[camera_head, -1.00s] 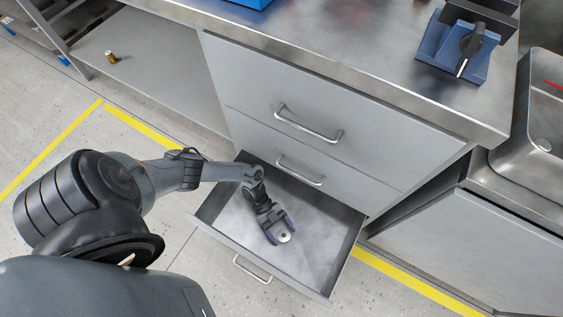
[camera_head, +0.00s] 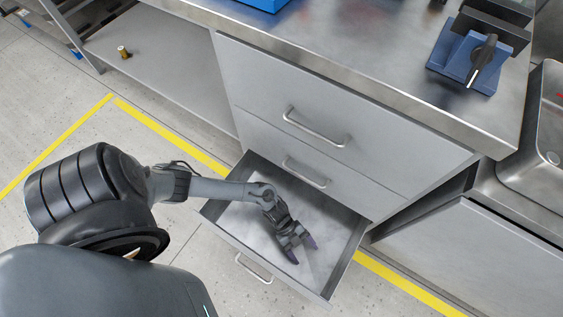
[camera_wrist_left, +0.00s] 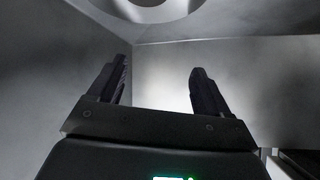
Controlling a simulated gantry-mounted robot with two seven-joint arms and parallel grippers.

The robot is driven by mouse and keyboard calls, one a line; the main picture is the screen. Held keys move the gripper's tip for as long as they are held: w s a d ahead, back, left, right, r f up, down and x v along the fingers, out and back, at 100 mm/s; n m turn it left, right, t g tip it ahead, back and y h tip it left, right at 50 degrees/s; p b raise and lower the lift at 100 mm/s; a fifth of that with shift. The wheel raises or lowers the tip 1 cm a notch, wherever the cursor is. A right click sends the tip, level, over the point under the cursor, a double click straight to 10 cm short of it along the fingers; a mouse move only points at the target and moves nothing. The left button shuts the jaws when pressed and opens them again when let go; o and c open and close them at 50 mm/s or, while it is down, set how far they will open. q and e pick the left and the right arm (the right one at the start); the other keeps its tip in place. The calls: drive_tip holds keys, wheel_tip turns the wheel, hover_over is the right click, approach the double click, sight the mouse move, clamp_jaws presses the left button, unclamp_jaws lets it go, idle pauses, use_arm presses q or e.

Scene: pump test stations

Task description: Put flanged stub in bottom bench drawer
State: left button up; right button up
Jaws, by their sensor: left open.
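The bottom bench drawer (camera_head: 212,213) is pulled out. My left gripper (camera_head: 302,250) is inside it, open, with its purple-tipped fingers pointing down toward the drawer floor. In the left wrist view the two fingers (camera_wrist_left: 160,68) stand apart with nothing between them. A round grey flange with a ring, seemingly the flanged stub (camera_wrist_left: 150,13), shows at the top edge of that view, beyond the fingertips and apart from them. Most of it is cut off. In the head view I cannot make out the stub; the gripper likely hides it. My right gripper is not in view.
Two shut drawers with bar handles (camera_head: 316,130) are above the open one. A blue fixture with a black lever (camera_head: 470,60) stands on the bench top. A sink (camera_head: 540,130) is at the right. A small brass part (camera_head: 123,52) sits on the low shelf at left.

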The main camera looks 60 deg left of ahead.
use_arm(q)
drive_tip(key=w+d+r+n+t+y, duration=0.35)
drive_tip(key=w+r+n+y, duration=0.2)
drive_tip(key=r, duration=0.55)
drive_tip(key=s+a+r+n+g+y, duration=0.1)
drive_tip(key=s+a+r+n+y, duration=0.1)
drive_tip(key=s+a+r+n, duration=0.2)
drive_tip(key=s+a+r+n+g+y, duration=0.1)
drive_tip(key=s+a+r+n, duration=0.3)
drive_tip(key=a+r, duration=0.6)
drive_tip(key=shift+a+r+n+y, duration=0.4)
drive_tip(key=shift+n+y, duration=0.25)
drive_tip(key=shift+n, duration=0.5)
drive_tip(key=shift+r, duration=0.1)
